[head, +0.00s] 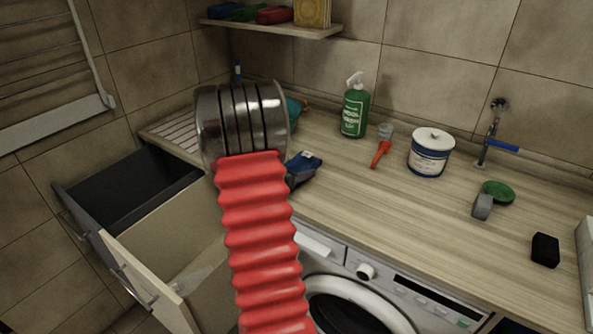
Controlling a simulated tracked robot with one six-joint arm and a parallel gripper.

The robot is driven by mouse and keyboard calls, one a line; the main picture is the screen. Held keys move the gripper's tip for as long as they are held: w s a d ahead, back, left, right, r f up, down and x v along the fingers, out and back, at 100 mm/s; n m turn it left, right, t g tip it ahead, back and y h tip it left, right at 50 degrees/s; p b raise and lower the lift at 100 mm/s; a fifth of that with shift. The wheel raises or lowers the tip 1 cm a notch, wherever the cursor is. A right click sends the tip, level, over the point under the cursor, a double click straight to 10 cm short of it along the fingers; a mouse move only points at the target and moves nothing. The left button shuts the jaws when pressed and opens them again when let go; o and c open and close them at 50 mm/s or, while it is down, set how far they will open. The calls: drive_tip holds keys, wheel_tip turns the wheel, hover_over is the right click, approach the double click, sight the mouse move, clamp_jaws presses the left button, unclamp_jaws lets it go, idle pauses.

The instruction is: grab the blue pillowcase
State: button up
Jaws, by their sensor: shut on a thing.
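My gripper (242,120) is over the left part of the wooden counter. Its round metal wrist, on my red ribbed arm, faces the camera and hides the fingertips. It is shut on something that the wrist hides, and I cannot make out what. A blue, cloth-like thing (304,164), dark at its lower side, shows just right of the wrist at the counter's front edge; it may be the blue pillowcase. I cannot tell whether it touches my gripper. A teal thing (295,108) shows partly behind the wrist.
The counter (380,205) holds a green pump bottle (355,106), a red-handled tool (380,153), a white tub (431,152), a green-headed brush (496,193) and a black block (545,249). Open drawers (135,190) stand at left. A shelf (270,27) hangs above. A washing machine (365,300) is below.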

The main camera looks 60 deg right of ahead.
sight(296, 164)
drive_tip(key=c, duration=0.5)
drive_tip(key=shift+r, duration=0.15)
drive_tip(key=shift+c, duration=0.2)
wheel_tip(296, 164, up, 10)
drive_tip(key=shift+f, duration=0.1)
